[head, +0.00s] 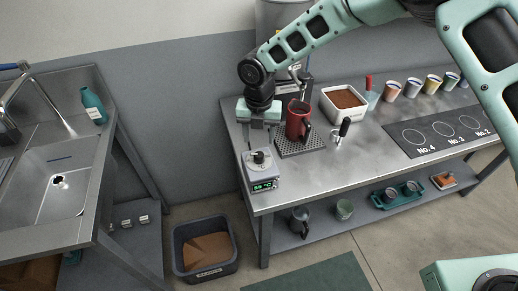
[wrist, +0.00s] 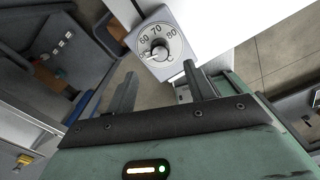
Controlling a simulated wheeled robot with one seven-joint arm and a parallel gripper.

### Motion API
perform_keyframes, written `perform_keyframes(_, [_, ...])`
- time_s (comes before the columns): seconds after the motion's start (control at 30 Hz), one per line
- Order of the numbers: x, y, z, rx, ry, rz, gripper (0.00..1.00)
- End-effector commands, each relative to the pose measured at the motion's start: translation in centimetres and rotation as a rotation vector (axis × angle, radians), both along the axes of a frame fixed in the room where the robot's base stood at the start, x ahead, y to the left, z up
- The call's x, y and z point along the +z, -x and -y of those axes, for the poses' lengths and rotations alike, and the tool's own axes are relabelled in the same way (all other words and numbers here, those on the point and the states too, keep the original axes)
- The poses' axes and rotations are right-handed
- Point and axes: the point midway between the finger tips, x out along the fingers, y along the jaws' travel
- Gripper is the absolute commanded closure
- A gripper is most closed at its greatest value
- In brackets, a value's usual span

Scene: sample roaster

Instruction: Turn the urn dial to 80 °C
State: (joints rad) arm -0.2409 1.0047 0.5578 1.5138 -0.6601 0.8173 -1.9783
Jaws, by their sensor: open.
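The urn dial (wrist: 158,50) is a round knob on a pale grey control box (head: 260,172) at the left end of the counter. Its scale shows 60, 70 and 80 in the wrist view. In the head view the dark knob (head: 259,157) sits on top of the box, above a small green-lit display whose digits are too small to read surely. My gripper (wrist: 160,90) is open and empty, its two fingers apart with the dial beyond their tips. In the head view my gripper (head: 262,118) hangs just behind the box. I see no contact with the knob.
A black-handled tool (head: 344,128) is nearby. A bin (head: 205,247) stands on the floor left of the counter.

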Motion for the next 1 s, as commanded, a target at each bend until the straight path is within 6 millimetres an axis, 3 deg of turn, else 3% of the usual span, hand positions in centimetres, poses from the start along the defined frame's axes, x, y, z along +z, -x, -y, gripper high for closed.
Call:
perform_keyframes(0.2, [-4.2,0.1,0.0,0.0,0.001,-0.003,0.47])
perform_keyframes(0.4, [-6.7,0.0,0.0,-0.001,0.001,-0.001,0.47])
perform_keyframes(0.8, [-7.5,0.0,0.0,-0.001,-0.001,0.001,0.47])
perform_keyframes(0.97, [-7.5,0.0,0.0,-0.001,0.0,0.001,0.88])
perform_keyframes(1.0, [-7.5,0.0,0.0,-0.001,0.0,0.001,0.91])
